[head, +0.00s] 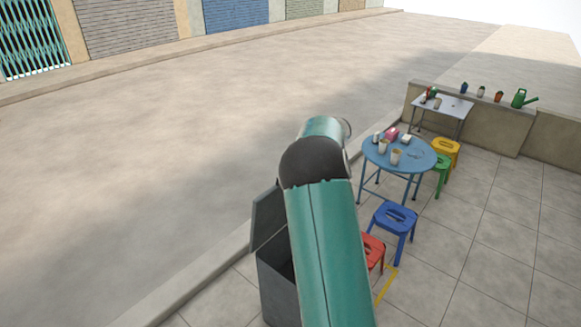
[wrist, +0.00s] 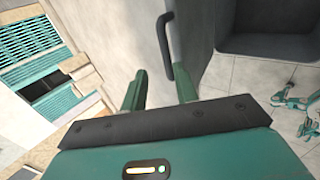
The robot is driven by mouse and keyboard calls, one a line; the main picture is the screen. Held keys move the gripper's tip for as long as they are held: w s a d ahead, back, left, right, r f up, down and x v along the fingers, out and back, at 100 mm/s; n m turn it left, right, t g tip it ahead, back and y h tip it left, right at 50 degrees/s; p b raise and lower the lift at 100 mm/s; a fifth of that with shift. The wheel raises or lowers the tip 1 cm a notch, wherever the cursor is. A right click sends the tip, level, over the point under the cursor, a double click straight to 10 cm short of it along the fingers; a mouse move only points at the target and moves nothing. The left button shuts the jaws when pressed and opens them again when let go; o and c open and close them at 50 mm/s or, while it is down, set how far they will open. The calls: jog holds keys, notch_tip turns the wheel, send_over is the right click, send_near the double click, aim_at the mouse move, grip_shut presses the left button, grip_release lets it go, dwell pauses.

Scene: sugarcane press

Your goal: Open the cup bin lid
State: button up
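The cup bin (head: 275,285) is a dark grey box at lower centre in the head view, partly hidden behind my teal arm. Its lid (head: 267,213) stands raised, tilted up at the street side, and the bin's mouth is partly visible. In the wrist view the lid (wrist: 200,50) is a grey panel with a dark bar handle (wrist: 163,40), and the bin (wrist: 270,45) is at upper right. My gripper (wrist: 160,88) is open, its two green fingers apart close to the handle's lower end. Whether they touch the lid or handle I cannot tell. The head view hides my gripper.
A red stool (head: 373,250) and a blue stool (head: 394,221) stand just right of the bin. Beyond them is a round blue table (head: 400,154) with cups. A kerb (head: 190,285) runs left of the bin, with an empty street beyond.

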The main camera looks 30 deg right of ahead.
jog(key=v, duration=0.5)
jog(key=shift+s+r, duration=0.15)
jog(key=shift+r, duration=0.1)
jog(key=w+a+r+m+t+h, duration=0.1)
jog(key=a+r+m+t, duration=0.15)
jog(key=r, duration=0.45)
jog(key=a+r+m+t+h, duration=0.1)
jog(key=r+m+t+h, duration=0.15)
jog(key=r, duration=0.55)
jog(key=s+a+r+m+t+h, duration=0.2)
jog(key=s+a+r+m+h, duration=0.1)
jog(key=s+a+r+m, duration=0.25)
jog(key=s+a+f+m+g+y, duration=0.1)
jog(key=s+a+f+m+g, duration=0.2)
jog(key=s+a, duration=0.4)
jog(key=s+a+f+m+g+y, duration=0.1)
jog(key=s+a+f+m+g, duration=0.2)
jog(key=s+a, duration=0.5)
jog(key=s+a+f+m+g+y, duration=0.1)
jog(key=s+a+f+m+g, duration=0.2)
jog(key=s, duration=1.4)
jog(key=a+f+m, duration=0.2)
jog(key=a+f, duration=0.1)
jog(key=a, duration=0.2)
jog(key=shift+a+f+y, duration=0.2)
jog(key=shift+y, duration=0.15)
